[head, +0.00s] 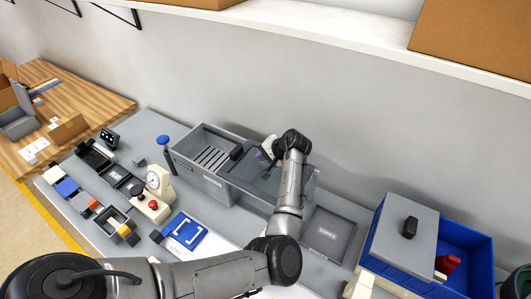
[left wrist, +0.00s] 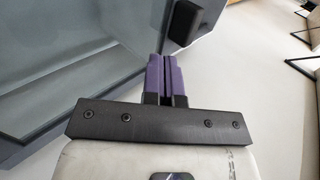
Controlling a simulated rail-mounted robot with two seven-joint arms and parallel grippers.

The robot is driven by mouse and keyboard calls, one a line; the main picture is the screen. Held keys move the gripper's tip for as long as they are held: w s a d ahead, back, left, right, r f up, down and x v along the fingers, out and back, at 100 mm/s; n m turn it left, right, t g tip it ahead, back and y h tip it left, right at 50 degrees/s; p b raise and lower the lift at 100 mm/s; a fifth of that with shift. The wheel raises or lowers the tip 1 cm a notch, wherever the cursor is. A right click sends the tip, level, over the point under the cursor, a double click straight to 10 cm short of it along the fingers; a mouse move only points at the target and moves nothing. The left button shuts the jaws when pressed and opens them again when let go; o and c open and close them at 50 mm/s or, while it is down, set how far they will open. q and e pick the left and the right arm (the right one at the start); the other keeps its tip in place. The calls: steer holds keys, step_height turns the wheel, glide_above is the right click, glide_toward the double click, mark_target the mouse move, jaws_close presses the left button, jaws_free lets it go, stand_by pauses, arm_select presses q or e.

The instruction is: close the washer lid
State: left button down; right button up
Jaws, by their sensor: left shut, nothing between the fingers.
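The washer (head: 222,188) is a grey box at the middle of the bench; its left part is open on top, with slats inside. A see-through panel with a grey frame, apparently the lid (head: 245,176), extends to the right of this opening. A black handle (head: 237,152) is at the panel's left end; a black block, likely this handle (left wrist: 185,22), shows in the left wrist view. My left gripper (head: 267,153) is over the panel near its back edge, partly hidden by my arm. Its purple fingers (left wrist: 170,76) are shut and empty, apart from the handle. My right gripper is out of view.
A grey tray (head: 328,234) and a blue bin (head: 465,262) with a grey cover are to the right. A gauge (head: 154,183), a blue plate (head: 186,231) and small trays are at the left. A blue-knobbed post (head: 163,142) stands by the washer. The wall is close behind.

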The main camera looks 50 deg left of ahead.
mark_target(239, 153)
arm_select(q)
steer(key=x, duration=0.5)
steer(key=a, duration=0.1)
steer(key=s+a, duration=0.1)
steer(key=shift+a+r+p, duration=0.1)
steer(key=shift+a+p, duration=0.25)
steer(key=shift+a, duration=0.05)
steer(key=shift+s+a, duration=0.25)
steer(key=shift+a, duration=0.25)
steer(key=shift+s+a, duration=0.15)
steer(key=shift+a, duration=0.25)
steer(key=s+a+b, duration=0.1)
steer(key=s+a, duration=0.3)
steer(key=a, duration=0.8)
steer(key=s+a+b, duration=0.2)
steer(key=s+a, duration=0.3)
steer(key=a, duration=0.7)
steer(key=shift+f, duration=0.2)
steer(key=shift+s, duration=0.2)
